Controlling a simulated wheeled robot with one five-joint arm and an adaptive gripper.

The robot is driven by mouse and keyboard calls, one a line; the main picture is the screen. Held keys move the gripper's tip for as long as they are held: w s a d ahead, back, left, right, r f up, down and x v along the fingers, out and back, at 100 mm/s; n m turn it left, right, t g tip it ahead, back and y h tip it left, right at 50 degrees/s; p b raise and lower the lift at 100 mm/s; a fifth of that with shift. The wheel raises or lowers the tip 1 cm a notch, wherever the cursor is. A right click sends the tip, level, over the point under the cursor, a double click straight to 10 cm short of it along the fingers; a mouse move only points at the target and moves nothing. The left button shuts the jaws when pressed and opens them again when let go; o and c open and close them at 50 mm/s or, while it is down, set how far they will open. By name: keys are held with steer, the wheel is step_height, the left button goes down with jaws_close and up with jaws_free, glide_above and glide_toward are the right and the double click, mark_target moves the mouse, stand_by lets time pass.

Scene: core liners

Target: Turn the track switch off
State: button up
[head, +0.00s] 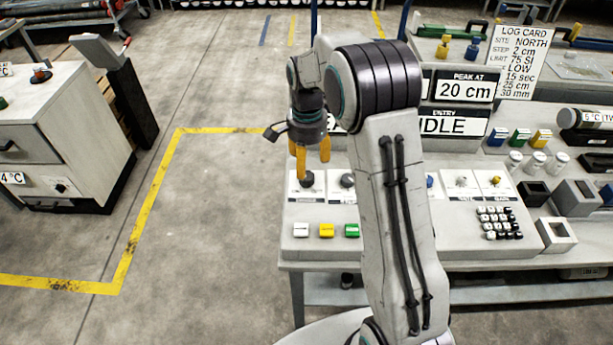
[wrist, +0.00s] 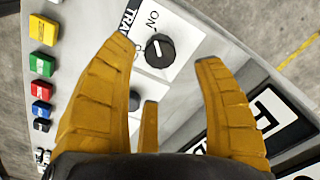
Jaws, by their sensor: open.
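The track switch is a black rotary knob (head: 307,181) on a white plate at the left end of the console. In the wrist view the knob (wrist: 160,52) has a white pointer line tilted roughly toward the "ON" mark. A label starting "TRA" shows beside it, and a second mark starting with "O" is mostly hidden by a finger. My gripper (head: 312,169) points down just above the knob, its orange fingers spread. In the wrist view my gripper (wrist: 163,50) is open and empty, with the knob between the fingertips; contact is not visible.
A second dark knob (head: 347,181) stands close to the right. White, yellow (head: 327,230) and green (head: 352,230) buttons lie on the console's front. A keypad (head: 499,222) is further right. The floor left of the console is clear up to a grey cabinet (head: 65,130).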

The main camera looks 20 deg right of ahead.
mark_target(307, 175)
steer(key=shift+f, duration=3.25)
steer(key=c, duration=1.2)
